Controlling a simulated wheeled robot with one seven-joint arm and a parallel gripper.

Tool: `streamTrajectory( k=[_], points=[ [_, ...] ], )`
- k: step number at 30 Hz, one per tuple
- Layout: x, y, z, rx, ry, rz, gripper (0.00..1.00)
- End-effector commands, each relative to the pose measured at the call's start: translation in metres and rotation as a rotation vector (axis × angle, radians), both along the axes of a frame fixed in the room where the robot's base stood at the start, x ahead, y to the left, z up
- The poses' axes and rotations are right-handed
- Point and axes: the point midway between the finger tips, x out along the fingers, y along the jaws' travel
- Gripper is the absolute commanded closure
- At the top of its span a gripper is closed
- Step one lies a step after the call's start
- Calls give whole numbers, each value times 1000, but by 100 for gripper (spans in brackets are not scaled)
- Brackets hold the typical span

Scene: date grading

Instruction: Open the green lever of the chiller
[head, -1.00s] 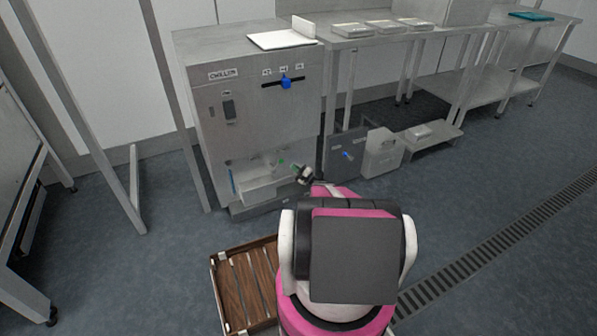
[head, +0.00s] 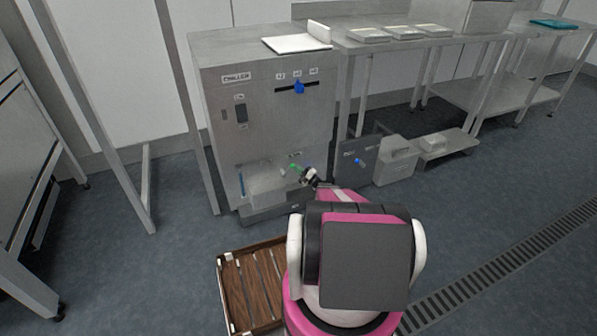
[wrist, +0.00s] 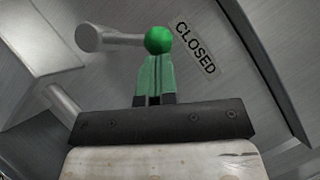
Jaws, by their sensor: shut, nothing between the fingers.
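The chiller (head: 285,130) is a grey steel cabinet with a "CHILLER" label, against the wall. Its green lever (head: 293,167) is low on the front. In the wrist view the lever shows as a round green knob (wrist: 158,40) at the end of a grey metal arm that reaches left. A "CLOSED" label is just right of the knob. My gripper (wrist: 155,60) is shut and empty, its greenish fingers right below the knob in the picture. Whether they touch it I cannot tell. In the head view my gripper (head: 311,176) is at the chiller's lower front.
A blue slider knob (head: 299,87) is higher on the chiller. A white board lies on top. A grey panel with a blue handle (head: 359,162) and a grey box (head: 396,165) stand right of it. A wooden crate (head: 222,290) is on the floor beside my base.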

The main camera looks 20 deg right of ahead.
Motion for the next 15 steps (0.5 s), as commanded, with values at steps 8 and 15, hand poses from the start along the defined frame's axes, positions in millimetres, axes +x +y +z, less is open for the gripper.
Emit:
streamTrajectory(
  k=[8, 15],
  points=[
    [-2, 8, 16, -175, -8, 1, 100],
    [-3, 21, 30, -400, -15, 2, 100]
  ],
)
